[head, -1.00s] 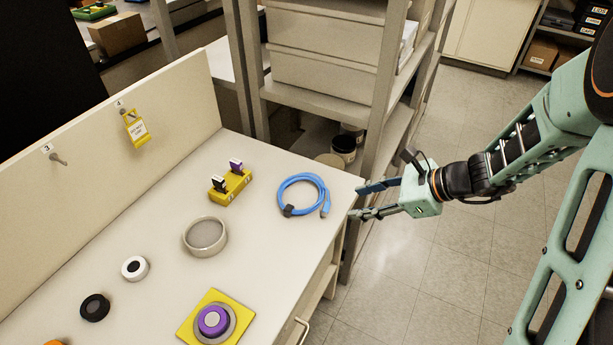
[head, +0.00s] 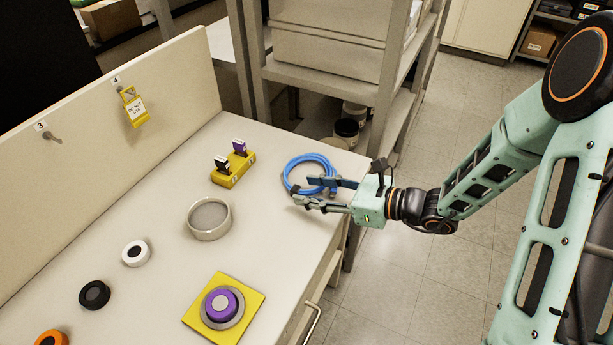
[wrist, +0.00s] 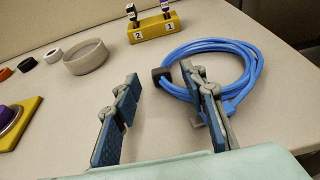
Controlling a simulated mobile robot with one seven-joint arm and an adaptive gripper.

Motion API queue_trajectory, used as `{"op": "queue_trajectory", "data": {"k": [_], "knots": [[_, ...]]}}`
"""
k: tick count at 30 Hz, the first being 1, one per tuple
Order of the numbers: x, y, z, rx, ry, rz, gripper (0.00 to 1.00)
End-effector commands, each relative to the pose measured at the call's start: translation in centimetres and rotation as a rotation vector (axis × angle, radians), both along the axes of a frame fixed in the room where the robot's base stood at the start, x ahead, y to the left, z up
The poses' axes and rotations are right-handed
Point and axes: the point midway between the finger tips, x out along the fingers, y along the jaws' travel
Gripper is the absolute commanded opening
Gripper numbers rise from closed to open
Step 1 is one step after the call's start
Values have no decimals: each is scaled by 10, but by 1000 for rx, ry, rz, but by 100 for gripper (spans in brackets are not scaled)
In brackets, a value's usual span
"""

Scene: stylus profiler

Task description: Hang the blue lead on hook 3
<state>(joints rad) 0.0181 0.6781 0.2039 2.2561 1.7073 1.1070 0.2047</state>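The blue lead (head: 288,169) lies coiled on the bench top near its right end, with a dark strap on the coil; it also shows in the wrist view (wrist: 252,72). My gripper (head: 312,191) is open over the near side of the coil. In the wrist view my gripper (wrist: 165,90) has its right finger over the coil, partly covering it, and its left finger over bare bench. I cannot tell whether the right finger touches the lead. Hook 3 (head: 53,138) is an empty peg on the back panel at the left, under a label "3".
Hook 4 holds a yellow tag (head: 134,107). A yellow block (head: 233,169) with two upright pieces stands left of the lead. A round grey dish (head: 209,218), a purple knob (head: 222,304) on a yellow plate and several small discs lie further left. A shelf rack stands behind.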

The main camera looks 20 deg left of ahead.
Motion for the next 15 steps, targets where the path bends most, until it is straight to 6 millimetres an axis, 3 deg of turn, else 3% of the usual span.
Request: {"op": "queue_trajectory", "data": {"k": [6,15], "knots": [[2,26,-9,0,1,2,39],[2,28,-9,-1,1,0,36]]}}
